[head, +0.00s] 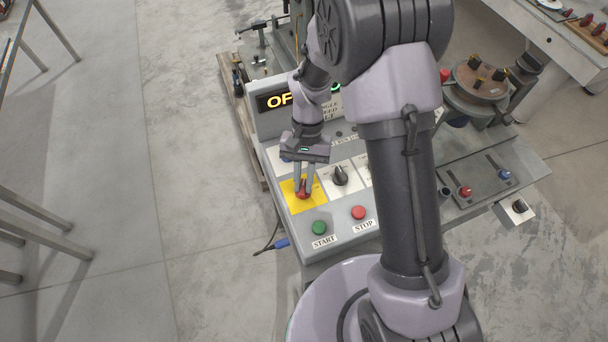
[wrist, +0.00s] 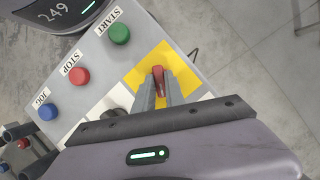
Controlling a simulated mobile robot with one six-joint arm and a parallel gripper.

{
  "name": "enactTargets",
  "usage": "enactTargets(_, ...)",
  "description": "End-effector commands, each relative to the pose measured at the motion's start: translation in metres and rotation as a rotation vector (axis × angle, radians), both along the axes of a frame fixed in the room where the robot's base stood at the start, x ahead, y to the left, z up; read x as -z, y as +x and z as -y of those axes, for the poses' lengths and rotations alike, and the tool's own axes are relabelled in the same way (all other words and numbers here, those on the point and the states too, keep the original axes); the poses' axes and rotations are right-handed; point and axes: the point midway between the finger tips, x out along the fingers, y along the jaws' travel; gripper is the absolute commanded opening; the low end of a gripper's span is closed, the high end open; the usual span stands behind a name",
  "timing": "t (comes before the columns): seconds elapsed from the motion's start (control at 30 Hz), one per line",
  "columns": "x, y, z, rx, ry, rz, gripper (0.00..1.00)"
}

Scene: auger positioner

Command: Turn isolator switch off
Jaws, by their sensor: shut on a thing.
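The isolator switch is a red handle (head: 303,192) on a yellow plate (head: 296,206) at the left end of the grey control panel. It also shows in the wrist view as a red handle (wrist: 159,78) on the yellow plate (wrist: 185,62). My gripper (head: 304,188) reaches down over the plate, its two fingers shut on the red handle, one on each side. In the wrist view, the fingers partly hide the handle. A display (head: 275,101) behind the panel shows orange letters starting "OF"; my arm covers the rest.
A green START button (head: 319,227) and a red STOP button (head: 358,212) sit in front of the switch. A black knob (head: 340,175) stands close to its right. A blue JOG button (wrist: 47,112) shows in the wrist view. Open floor lies left of the panel.

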Motion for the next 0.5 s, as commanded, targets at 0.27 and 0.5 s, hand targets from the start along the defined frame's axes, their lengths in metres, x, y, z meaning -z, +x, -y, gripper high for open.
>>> enactTargets(0.27, -0.0027, 0.0002, -0.0021, -0.242, 0.0, 0.0, 0.0)
enactTargets(0.5, -0.0018, 0.0, -0.0028, -0.4, -0.001, -0.001, 0.0)
